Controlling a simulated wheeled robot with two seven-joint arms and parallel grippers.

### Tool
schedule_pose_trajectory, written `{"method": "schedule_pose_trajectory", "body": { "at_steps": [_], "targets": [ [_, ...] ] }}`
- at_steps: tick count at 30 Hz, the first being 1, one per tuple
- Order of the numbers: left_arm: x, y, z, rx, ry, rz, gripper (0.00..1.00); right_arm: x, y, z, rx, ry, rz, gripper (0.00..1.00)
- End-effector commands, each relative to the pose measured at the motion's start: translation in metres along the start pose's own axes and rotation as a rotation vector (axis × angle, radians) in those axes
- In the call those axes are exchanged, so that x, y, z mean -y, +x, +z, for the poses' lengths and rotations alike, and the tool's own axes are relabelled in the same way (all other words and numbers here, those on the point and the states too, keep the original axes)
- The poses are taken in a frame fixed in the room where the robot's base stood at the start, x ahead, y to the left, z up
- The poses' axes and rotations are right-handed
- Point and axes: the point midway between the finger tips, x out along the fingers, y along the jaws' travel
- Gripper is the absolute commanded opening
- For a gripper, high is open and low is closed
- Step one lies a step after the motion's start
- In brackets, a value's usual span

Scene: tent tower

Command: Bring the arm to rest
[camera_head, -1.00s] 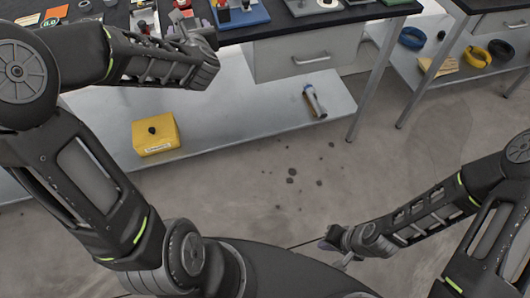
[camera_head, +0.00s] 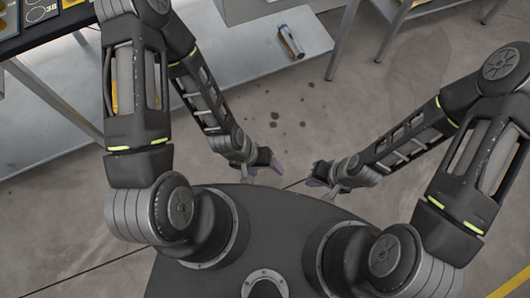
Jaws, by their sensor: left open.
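My left arm hangs folded in front of my base, with its left gripper (camera_head: 267,168) low over the floor, past the front edge of my body. It looks open and empty, clear of the bench. My right gripper (camera_head: 318,178) is just to the right of it at a similar height, with a small gap between the two. Its fingers are small and seen at an angle, so I cannot tell if they are open or shut. I see nothing held in it.
A dark tabletop (camera_head: 28,38) is at upper left. Bench legs (camera_head: 343,40) stand at upper middle. The concrete floor (camera_head: 330,120) between bench and grippers is open, with dark spots.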

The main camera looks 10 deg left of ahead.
Motion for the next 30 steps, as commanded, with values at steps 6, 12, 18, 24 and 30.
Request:
{"method": "schedule_pose_trajectory", "body": {
  "at_steps": [6,12,18,24,30],
  "targets": [
    [0.000,0.001,0.004,0.009,0.024,0.001,0.67,0.000,0.000,0.000,0.000,0.000,0.000,0.00],
    [-0.006,-0.014,0.003,0.008,0.021,0.001,0.67,0.006,-0.014,0.000,0.000,0.000,0.000,0.00],
    [-0.005,-0.011,0.003,0.007,0.019,0.000,0.67,0.005,-0.012,0.000,0.001,0.000,0.000,0.00],
    [-0.005,-0.011,0.003,0.007,0.019,0.000,0.67,0.005,-0.012,0.000,0.001,0.000,0.000,0.00],
    [-0.005,-0.011,0.003,0.007,0.019,0.000,0.67,0.005,-0.012,0.000,0.001,0.000,0.000,0.00]
  ]
}}
